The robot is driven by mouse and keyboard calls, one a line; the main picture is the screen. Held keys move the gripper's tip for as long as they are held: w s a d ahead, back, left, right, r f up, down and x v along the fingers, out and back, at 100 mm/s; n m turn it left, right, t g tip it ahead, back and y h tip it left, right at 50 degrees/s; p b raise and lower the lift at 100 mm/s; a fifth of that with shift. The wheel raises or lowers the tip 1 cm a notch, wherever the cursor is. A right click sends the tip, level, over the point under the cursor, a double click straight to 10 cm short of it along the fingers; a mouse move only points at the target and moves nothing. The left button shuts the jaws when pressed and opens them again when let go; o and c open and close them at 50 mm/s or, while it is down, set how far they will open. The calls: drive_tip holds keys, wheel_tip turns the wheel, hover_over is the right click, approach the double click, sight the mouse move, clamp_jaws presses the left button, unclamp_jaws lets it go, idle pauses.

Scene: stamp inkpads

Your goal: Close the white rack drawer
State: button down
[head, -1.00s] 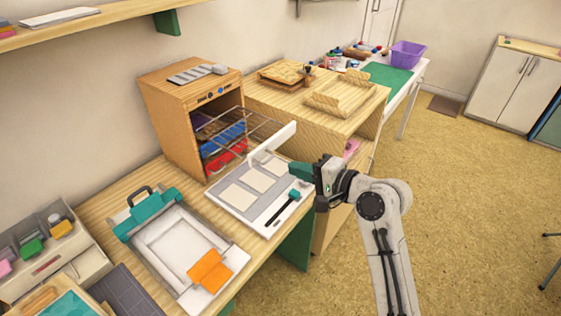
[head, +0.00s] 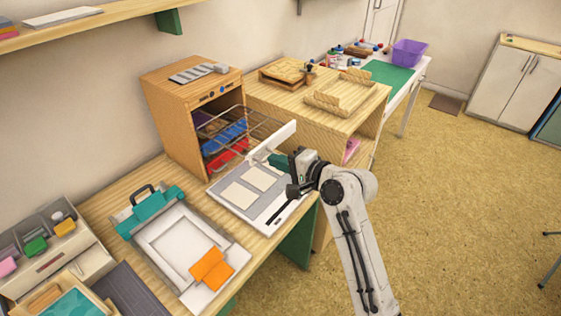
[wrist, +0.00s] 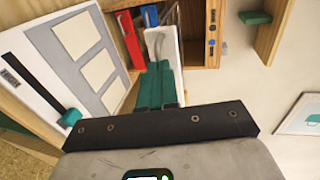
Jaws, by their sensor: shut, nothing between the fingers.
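The white rack drawer is pulled out of the wooden cabinet (head: 180,128). Its wire rack (head: 252,124) extends from the opening, and its white front panel (head: 268,143) stands upright at the outer end. My gripper (head: 272,158) is at the outer side of that panel, near its lower part. Its green fingers (wrist: 158,88) are together and empty in the wrist view, pointing at the white panel (wrist: 163,45). I cannot tell whether the fingertips touch the panel.
A teal-clamped tray (head: 165,240) with an orange piece is nearer me. A wooden shelf unit (head: 330,120) stands right of the cabinet. Open floor is on the right.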

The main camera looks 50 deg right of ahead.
sight(220, 134)
drive_tip(key=r+x, duration=0.1)
drive_tip(key=x, duration=0.6)
drive_tip(key=r+x, duration=0.2)
drive_tip(key=x, duration=0.4)
drive_tip(key=w+r+b+x, duration=0.1)
drive_tip(key=x, duration=0.6)
drive_tip(key=shift+w+a+r, duration=0.25)
drive_tip(key=shift+w+a, duration=0.15)
drive_tip(key=shift+w+a+r, duration=0.1)
drive_tip(key=shift+r, duration=0.15)
drive_tip(key=shift+r, duration=0.1)
